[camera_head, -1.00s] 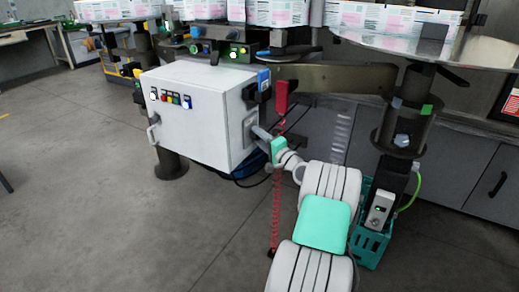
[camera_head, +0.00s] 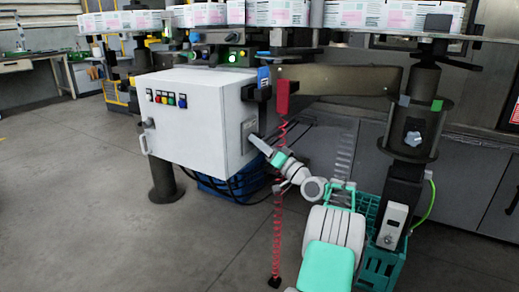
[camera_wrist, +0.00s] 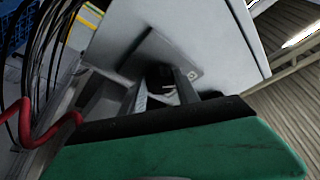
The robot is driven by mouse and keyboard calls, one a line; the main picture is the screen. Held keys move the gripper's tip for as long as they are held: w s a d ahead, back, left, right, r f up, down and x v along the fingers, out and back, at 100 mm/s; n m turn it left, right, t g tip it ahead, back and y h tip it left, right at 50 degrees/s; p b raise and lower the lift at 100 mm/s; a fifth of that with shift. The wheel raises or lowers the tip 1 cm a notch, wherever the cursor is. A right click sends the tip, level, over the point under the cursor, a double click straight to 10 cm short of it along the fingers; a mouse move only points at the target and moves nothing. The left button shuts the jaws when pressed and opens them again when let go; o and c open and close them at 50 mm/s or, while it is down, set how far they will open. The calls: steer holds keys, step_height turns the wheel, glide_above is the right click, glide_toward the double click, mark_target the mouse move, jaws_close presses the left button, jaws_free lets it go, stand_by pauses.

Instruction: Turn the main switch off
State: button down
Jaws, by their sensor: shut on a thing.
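The main switch is a dark knob (camera_wrist: 160,76) on a grey plate on the right side wall of the white control cabinet (camera_head: 190,120). The plate (camera_head: 248,128) shows in the head view, partly behind my gripper. My gripper (camera_head: 252,139) reaches that side wall from the lower right. In the wrist view its two fingers (camera_wrist: 163,88) stand on either side of the knob and are shut on it. The fingers hide much of the knob, and I cannot tell its setting.
A red coiled cable (camera_head: 277,200) hangs close beside my arm. Black cables and a blue crate (camera_head: 232,182) are under the cabinet. A teal crate (camera_head: 385,240) stands at the right by a post. The floor at left is clear.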

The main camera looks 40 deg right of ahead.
steer(key=shift+n, duration=0.3)
steer(key=c, duration=0.9)
jaws_free()
steer(key=v, duration=0.7)
steer(key=shift+s+f, duration=0.2)
steer(key=shift+s, duration=0.15)
steer(key=shift+d, duration=0.1)
